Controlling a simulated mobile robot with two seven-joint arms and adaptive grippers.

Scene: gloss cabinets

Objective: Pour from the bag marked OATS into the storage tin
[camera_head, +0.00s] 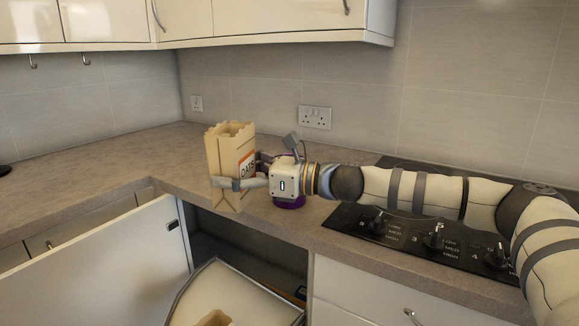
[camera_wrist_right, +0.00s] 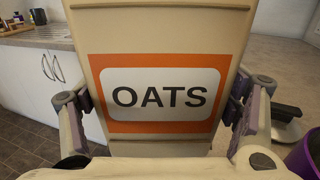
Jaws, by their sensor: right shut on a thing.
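The tan paper bag marked OATS (camera_head: 229,150) is upright at the counter's inner corner, its top open. My right gripper (camera_head: 246,172) reaches in from the right and is shut on the bag, one finger on each side. In the right wrist view the OATS label (camera_wrist_right: 160,95) faces the camera between the fingers. I cannot tell whether the bag's base touches the counter. A purple round container (camera_head: 289,202) stands behind my right gripper, mostly hidden; its edge shows in the wrist view (camera_wrist_right: 304,155). I cannot tell whether it is the storage tin. My left gripper is not in view.
A hob with knobs (camera_head: 437,237) lies to the right, under my right arm. A cabinet door (camera_head: 100,262) hangs open below the counter at left. Wall cabinets (camera_head: 270,20) hang above.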

